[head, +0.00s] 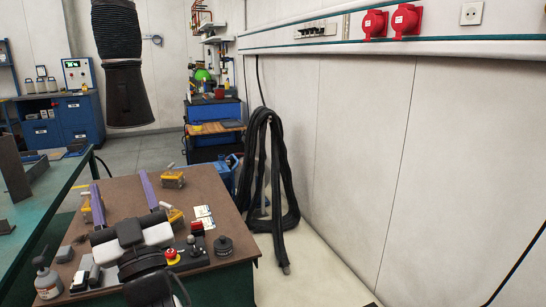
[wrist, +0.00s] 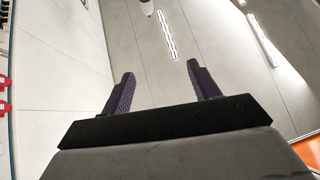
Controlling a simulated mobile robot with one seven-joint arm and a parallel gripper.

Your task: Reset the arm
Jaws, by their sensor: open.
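My gripper (head: 119,180) shows in the head view above the brown-topped table (head: 228,230). Its two purple fingers are spread apart and point away from me. In the wrist view the gripper (wrist: 160,70) has its fingers wide apart with nothing between them. Behind them are only pale wall and ceiling panels with long lights (wrist: 166,35), so the wrist camera looks upward. My arm hides part of the table top.
A black extraction nozzle (head: 127,95) hangs above. Black hoses (head: 284,190) hang beside the right wall. A green table (head: 45,205) stands left.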

